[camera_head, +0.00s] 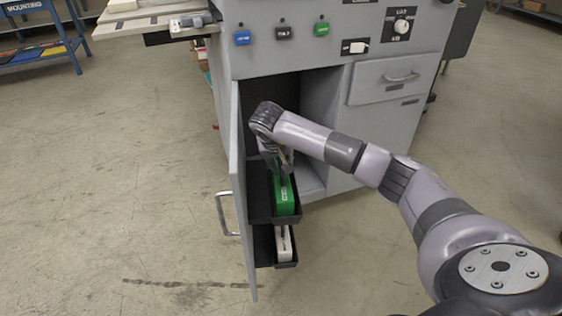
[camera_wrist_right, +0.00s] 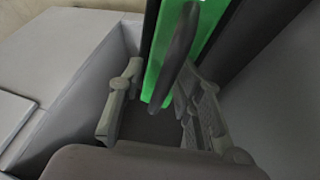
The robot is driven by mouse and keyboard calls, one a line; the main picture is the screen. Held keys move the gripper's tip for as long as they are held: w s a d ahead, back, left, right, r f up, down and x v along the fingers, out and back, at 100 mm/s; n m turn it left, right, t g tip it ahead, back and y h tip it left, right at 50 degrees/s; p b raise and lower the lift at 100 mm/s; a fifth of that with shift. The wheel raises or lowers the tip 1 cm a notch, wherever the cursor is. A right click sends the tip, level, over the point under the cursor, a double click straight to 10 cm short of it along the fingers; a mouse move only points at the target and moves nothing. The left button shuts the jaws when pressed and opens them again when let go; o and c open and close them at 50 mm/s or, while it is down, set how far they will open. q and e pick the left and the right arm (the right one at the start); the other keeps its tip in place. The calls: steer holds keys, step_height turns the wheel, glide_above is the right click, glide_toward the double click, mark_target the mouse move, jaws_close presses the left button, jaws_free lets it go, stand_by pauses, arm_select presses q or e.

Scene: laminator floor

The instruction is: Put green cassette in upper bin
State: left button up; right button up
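The green cassette (camera_head: 284,198) stands in the upper bin (camera_head: 260,196), a black tray on the inner side of the open cabinet door. In the right wrist view the green cassette (camera_wrist_right: 207,32) has a dark upright handle (camera_wrist_right: 176,62). My right gripper (camera_head: 279,163) is just above the cassette, partly hidden by its own wrist. In the wrist view my right gripper (camera_wrist_right: 158,88) has its fingers apart, one on each side of the handle, with a clear gap on the left. My left gripper is not in view.
A white cassette (camera_head: 283,244) stands in the lower bin (camera_head: 263,246). The open door (camera_head: 238,165) with its handle (camera_head: 224,214) is left of the bins. The grey cabinet (camera_head: 345,120) has a closed drawer (camera_head: 385,82) at right. The floor at left is clear.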

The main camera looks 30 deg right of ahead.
steer(key=shift+f, duration=0.1)
steer(key=v, duration=1.2)
steer(key=shift+s, duration=0.1)
